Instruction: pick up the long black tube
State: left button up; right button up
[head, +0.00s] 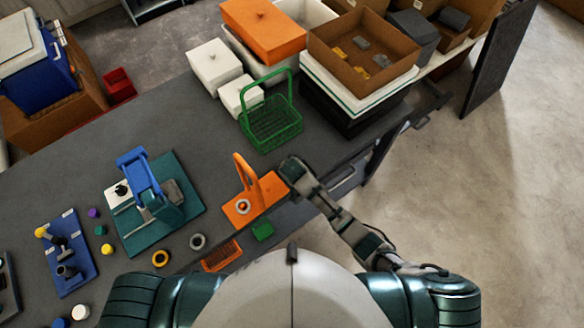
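I cannot make out a clear long black tube in the head view. The nearest match is the short dark grey tubular parts (66,271) on a blue board (80,262) at the far left of the grey table. My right arm reaches in from the lower right, and its end, where my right gripper (291,168) is, lies beside an orange stand (268,189) with a curved handle. The fingers are too small and dark to tell if they are open or shut. My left gripper is not in view; only part of my left shoulder shows at the bottom.
A teal device with a blue top (140,172) stands on the table (130,135), with small coloured caps and rings around it. A green basket (272,130), white boxes (214,64) and a brown tray (335,62) crowd the back. Bare tabletop lies left of the basket.

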jog(key=shift+w+a+f, duration=0.15)
jog(key=shift+w+f, duration=0.05)
jog(key=shift+f, duration=0.25)
jog(key=shift+s+d, duration=0.1)
jog(key=shift+d, duration=0.15)
grip_shut()
jog(key=shift+r, duration=0.1)
jog(key=shift+a+r, duration=0.1)
jog(key=shift+a, duration=0.05)
